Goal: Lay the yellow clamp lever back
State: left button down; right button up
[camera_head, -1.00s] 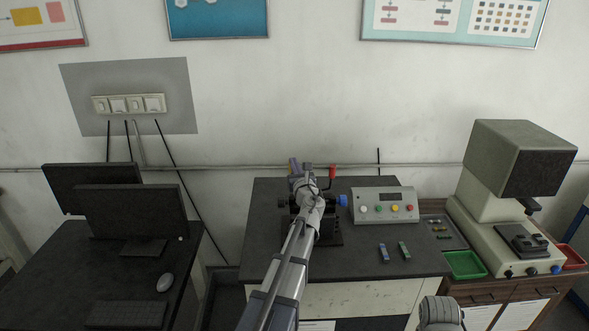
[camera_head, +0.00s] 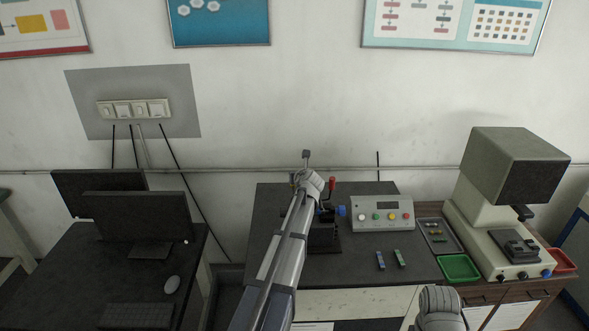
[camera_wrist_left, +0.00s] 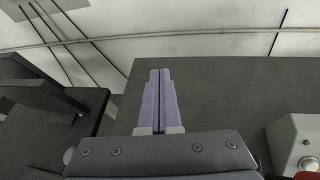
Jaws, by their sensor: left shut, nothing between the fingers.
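The yellow clamp lever is not visible in either view; my left arm covers much of the fixture. The black fixture (camera_head: 322,236) stands on the dark bench, with a red-tipped lever (camera_head: 332,184) upright and a blue knob (camera_head: 341,211) on its right. My left gripper (camera_wrist_left: 160,72) shows in the left wrist view with its purple fingers shut together and nothing between them. They point over the dark bench top toward the wall. In the head view its fingers are hidden behind my wrist at the fixture. My right gripper is out of view; only a rounded arm part shows at the bottom.
A grey control box (camera_head: 383,214) with coloured buttons stands right of the fixture. Two small specimens (camera_head: 380,260) lie in front of it. Farther right are a grey tray (camera_head: 457,247), a green tray (camera_head: 459,268) and a microscope-like machine (camera_head: 511,180). Monitors stand left.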

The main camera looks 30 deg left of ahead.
pick_arm(q)
jog(key=shift+w+a+f, duration=0.2)
jog(key=shift+w+f, duration=0.1)
jog(key=shift+f, duration=0.05)
jog(key=shift+w+a+f+g+h+p, duration=0.1)
jog(key=shift+w+f+g+h+p, duration=0.1)
jog(key=shift+g+h+p, duration=0.25)
jog(key=shift+f+g, duration=0.2)
jog(key=shift+g, duration=0.05)
jog(key=p+v, duration=0.4)
jog(key=v, duration=0.3)
jog(key=shift+s+d, duration=0.25)
jog(key=shift+r, duration=0.1)
dwell(0.3)
